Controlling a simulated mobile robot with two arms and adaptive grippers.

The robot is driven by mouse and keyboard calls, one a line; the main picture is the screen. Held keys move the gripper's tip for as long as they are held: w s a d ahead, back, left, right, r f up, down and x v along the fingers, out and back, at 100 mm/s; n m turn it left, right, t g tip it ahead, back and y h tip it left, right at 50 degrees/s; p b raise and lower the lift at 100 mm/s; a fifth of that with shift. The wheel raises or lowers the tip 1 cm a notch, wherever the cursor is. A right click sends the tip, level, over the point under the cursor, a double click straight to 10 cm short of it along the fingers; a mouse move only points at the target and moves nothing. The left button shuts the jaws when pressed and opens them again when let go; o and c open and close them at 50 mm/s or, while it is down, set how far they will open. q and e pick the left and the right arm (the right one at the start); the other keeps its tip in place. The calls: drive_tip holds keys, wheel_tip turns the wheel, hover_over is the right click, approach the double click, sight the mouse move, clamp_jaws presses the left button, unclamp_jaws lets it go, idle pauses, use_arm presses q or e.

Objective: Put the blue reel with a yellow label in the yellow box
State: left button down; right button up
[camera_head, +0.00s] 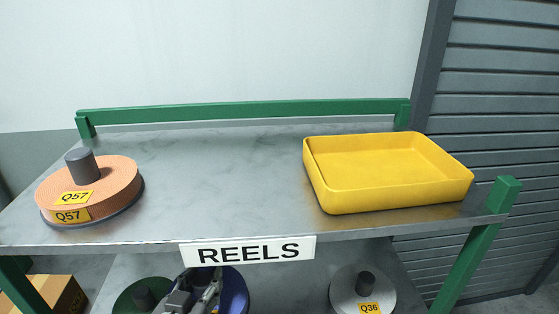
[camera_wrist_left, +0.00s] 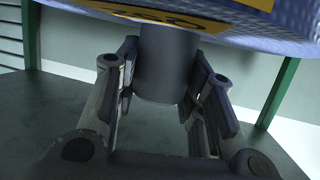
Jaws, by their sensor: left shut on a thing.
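The yellow box (camera_head: 390,178) is an open, empty tray at the right of the upper shelf. The blue reel (camera_head: 236,290) shows only in part at the bottom of the head view, below the REELS sign. My left gripper (camera_head: 205,284) is in front of it there. In the left wrist view the reel's blue woven side (camera_wrist_left: 265,32) and a yellow label (camera_wrist_left: 165,14) fill the top. The left gripper's fingers (camera_wrist_left: 165,72) are shut on the grey hub (camera_wrist_left: 165,62). The label's text is not readable. My right gripper is not in view.
The orange Q57 reel (camera_head: 95,188) lies at the left of the upper shelf (camera_head: 220,175), whose middle is clear. A green rail (camera_head: 245,110) runs along the back. A green reel (camera_head: 135,296) and a white Q36 reel (camera_head: 350,288) sit on the lower level.

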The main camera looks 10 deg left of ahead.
sight(227, 289)
use_arm(q)
drive_tip(key=shift+m+h, duration=0.3)
drive_tip(key=shift+h, duration=0.1)
drive_tip(key=d+b, duration=0.1)
drive_tip(key=w+d+f, duration=0.1)
drive_tip(key=w+d+b, duration=0.1)
drive_tip(key=shift+w+d+f+b, duration=0.1)
drive_tip(key=shift+f+b, duration=0.25)
drive_tip(key=shift+f, duration=0.05)
drive_tip(key=shift+d, duration=0.25)
drive_tip(key=shift+r, duration=0.1)
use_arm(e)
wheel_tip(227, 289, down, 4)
